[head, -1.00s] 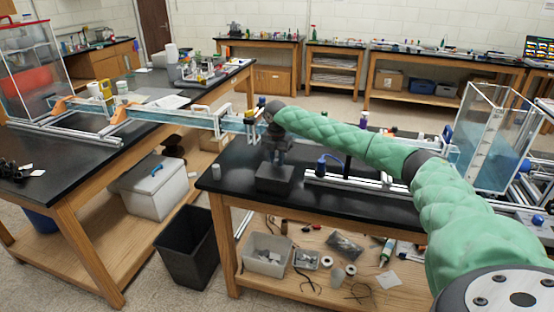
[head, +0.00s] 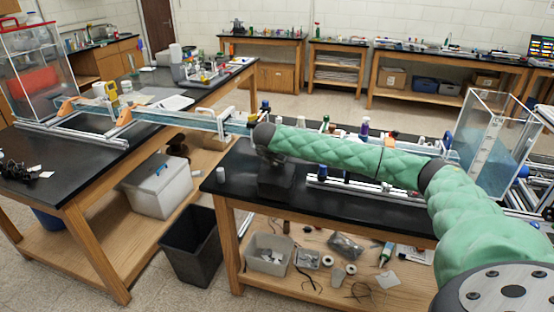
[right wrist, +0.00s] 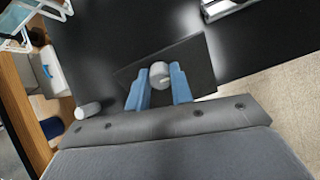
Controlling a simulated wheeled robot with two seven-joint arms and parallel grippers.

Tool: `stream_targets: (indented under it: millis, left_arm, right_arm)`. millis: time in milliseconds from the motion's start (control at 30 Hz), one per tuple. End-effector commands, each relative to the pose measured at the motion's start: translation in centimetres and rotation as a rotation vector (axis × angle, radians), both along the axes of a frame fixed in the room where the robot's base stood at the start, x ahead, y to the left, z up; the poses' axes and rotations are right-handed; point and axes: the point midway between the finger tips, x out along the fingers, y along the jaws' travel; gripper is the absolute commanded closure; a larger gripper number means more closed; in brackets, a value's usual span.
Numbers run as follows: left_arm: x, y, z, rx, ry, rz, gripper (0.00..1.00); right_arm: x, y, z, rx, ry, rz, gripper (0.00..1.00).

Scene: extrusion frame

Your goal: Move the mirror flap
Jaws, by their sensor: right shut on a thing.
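A dark square block (head: 276,182) is on the near edge of the black bench. It also shows in the right wrist view (right wrist: 203,66), with a round light-grey knob (right wrist: 159,72) over it. My right gripper (right wrist: 160,82) has its two blue fingers on either side of this knob and is shut on it. In the head view my right gripper (head: 272,160) is low over the block, mostly hidden by my green arm. I cannot tell which part is the mirror flap. My left gripper is in neither view.
A small white cylinder (head: 220,174) stands left of the block. A rail (head: 370,187) lies to the right, and a water tank (head: 492,140) stands at the far right. A clear channel (head: 180,117) runs from the left bench. A black bin (head: 190,245) stands in the gap.

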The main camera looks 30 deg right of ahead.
Motion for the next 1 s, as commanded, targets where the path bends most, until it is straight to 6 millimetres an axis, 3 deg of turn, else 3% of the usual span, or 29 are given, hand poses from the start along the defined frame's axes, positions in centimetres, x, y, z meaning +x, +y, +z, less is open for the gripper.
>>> stream_targets:
  millis: [533, 567, 633, 1000]
  left_arm:
    - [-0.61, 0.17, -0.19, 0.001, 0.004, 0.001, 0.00]
    - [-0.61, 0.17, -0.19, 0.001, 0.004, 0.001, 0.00]
    - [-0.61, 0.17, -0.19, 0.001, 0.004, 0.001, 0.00]
    - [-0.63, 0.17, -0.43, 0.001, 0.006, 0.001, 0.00]
  right_arm:
    - [-0.13, 0.19, 0.10, 0.001, 0.000, 0.000, 1.00]
    - [-0.13, 0.18, 0.10, 0.001, 0.000, 0.000, 0.72]
    - [-0.13, 0.18, 0.10, 0.001, 0.000, 0.000, 0.58]
    - [-0.23, 0.34, 0.30, 0.001, 0.000, 0.001, 0.55]
